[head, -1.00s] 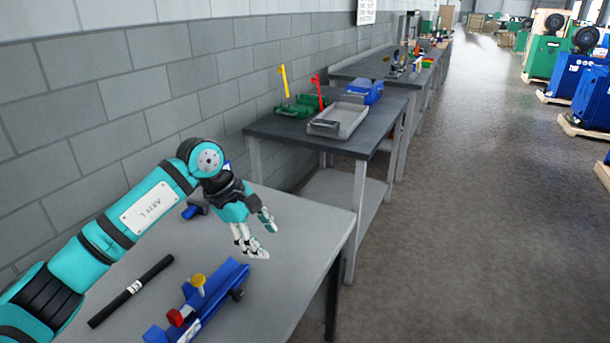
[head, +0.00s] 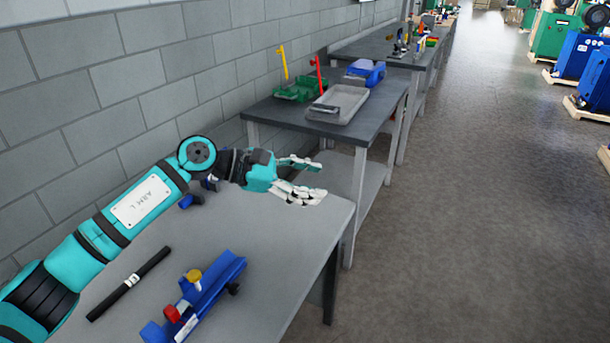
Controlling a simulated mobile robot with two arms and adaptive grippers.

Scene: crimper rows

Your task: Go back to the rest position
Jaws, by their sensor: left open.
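My left gripper (head: 306,178) is open and empty. It is held above the far part of the near grey table (head: 262,240), with its fingers pointing to the right. My left arm comes in from the left, over the table's wall side. My right gripper is not in the head view.
On the near table lie a blue fixture (head: 212,290) with red and yellow knobs, a black rod (head: 130,283) with a white label and a blue item (head: 190,201), partly hidden by my arm. A second table (head: 285,118) holds a green tray (head: 298,91), a grey tray (head: 345,104) and a blue bin (head: 366,71). The floor (head: 450,200) at right is clear.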

